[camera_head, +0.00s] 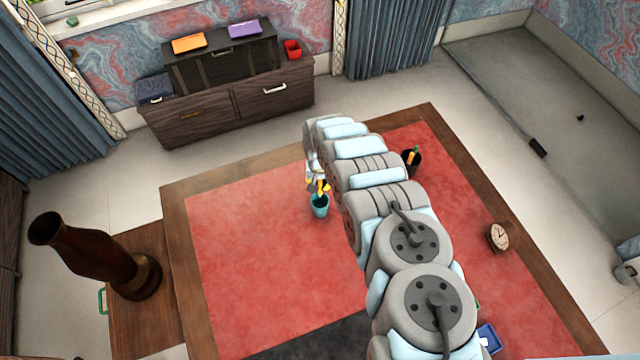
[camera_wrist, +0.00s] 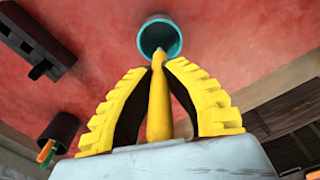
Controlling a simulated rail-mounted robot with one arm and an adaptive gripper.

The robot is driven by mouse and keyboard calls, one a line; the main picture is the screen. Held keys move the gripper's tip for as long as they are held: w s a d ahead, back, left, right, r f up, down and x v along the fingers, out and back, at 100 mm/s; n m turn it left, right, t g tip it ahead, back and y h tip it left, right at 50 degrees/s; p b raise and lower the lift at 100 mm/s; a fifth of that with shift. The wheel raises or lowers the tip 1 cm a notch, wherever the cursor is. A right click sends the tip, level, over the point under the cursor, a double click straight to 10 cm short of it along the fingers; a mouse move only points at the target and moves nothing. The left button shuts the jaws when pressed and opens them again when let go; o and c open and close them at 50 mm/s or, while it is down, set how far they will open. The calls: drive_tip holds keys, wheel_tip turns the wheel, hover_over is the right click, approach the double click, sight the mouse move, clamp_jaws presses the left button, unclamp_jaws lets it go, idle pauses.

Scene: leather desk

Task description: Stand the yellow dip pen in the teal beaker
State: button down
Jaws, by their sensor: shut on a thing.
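The teal beaker (camera_head: 320,206) stands on the red leather of the desk, left of my arm in the head view. In the wrist view its round mouth (camera_wrist: 160,38) faces the camera. My gripper (camera_wrist: 163,66) has yellow ridged fingers and is shut on the yellow dip pen (camera_wrist: 158,108). The pen's tip overlaps the beaker's mouth in the wrist view; I cannot tell how deep it is. In the head view my gripper (camera_head: 318,188) is just above the beaker, and the pen is hard to tell from the fingers.
A dark cup (camera_head: 411,162) with orange and green items stands right of my arm; it also shows in the wrist view (camera_wrist: 60,130). A clock (camera_head: 498,236) and a blue tray (camera_head: 489,338) are at the right. The leather (camera_head: 240,260) left of the beaker is clear.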

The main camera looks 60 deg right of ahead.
sight(320, 195)
drive_tip(key=shift+a+f+b, duration=0.1)
drive_tip(key=shift+f+b, duration=2.1)
drive_tip(key=shift+f, duration=1.45)
drive_tip(key=c, duration=1.1)
unclamp_jaws()
drive_tip(key=shift+r, duration=0.2)
wheel_tip(320, 195, up, 12)
drive_tip(key=shift+f, duration=0.15)
